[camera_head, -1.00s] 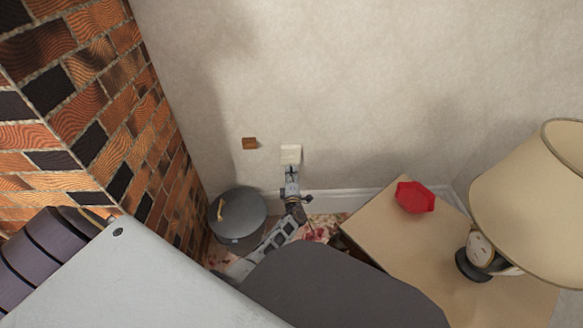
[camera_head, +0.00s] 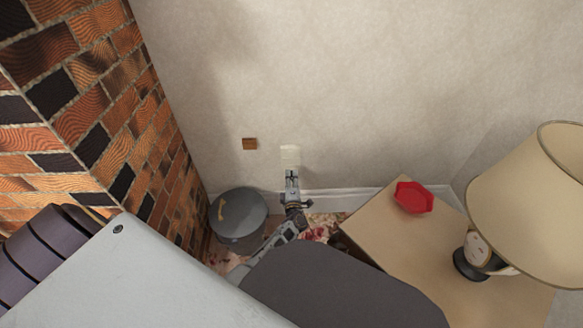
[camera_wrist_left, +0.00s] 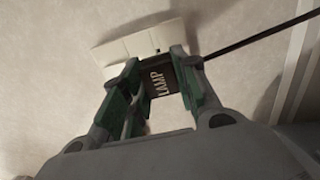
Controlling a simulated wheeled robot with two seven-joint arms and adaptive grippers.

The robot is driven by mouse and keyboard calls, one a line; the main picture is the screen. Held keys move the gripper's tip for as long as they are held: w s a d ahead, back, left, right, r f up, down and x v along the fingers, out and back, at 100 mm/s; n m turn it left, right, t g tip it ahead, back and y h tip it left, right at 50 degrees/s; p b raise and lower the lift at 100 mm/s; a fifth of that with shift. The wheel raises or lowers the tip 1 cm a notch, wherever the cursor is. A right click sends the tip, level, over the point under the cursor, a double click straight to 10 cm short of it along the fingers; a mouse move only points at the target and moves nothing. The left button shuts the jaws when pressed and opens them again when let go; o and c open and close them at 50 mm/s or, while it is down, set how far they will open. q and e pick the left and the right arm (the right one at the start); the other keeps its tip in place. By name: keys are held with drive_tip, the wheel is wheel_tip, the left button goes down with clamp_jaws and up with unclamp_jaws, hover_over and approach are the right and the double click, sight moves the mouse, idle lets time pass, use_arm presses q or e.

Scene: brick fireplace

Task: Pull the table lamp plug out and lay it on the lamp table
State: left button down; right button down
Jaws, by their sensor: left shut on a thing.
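The lamp plug (camera_wrist_left: 161,82) is a dark block lettered LAMP, between the fingers of my left gripper (camera_wrist_left: 158,88) in the left wrist view. My left gripper (camera_head: 291,172) is shut on it, just below the white wall socket (camera_head: 289,152) in the head view. The socket plate (camera_wrist_left: 135,42) shows behind the plug, with a small dark hole uncovered. Whether the prongs are clear of it is hidden. A dark cord (camera_wrist_left: 262,34) runs off to the upper right. The tan lamp table (camera_head: 385,238) bears the table lamp (camera_head: 525,205). My right gripper is out of view.
A red dish (camera_head: 413,197) sits near the table's back edge; bare tabletop lies between it and the lamp. A grey round bin (camera_head: 238,212) stands left of my gripper by the brick fireplace (camera_head: 95,95). A small brown block (camera_head: 249,144) is on the wall.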

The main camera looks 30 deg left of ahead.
use_arm(q)
drive_tip(key=shift+s+d, duration=0.35)
drive_tip(key=shift+s, duration=0.25)
drive_tip(key=shift+r, duration=0.1)
idle(1.4)
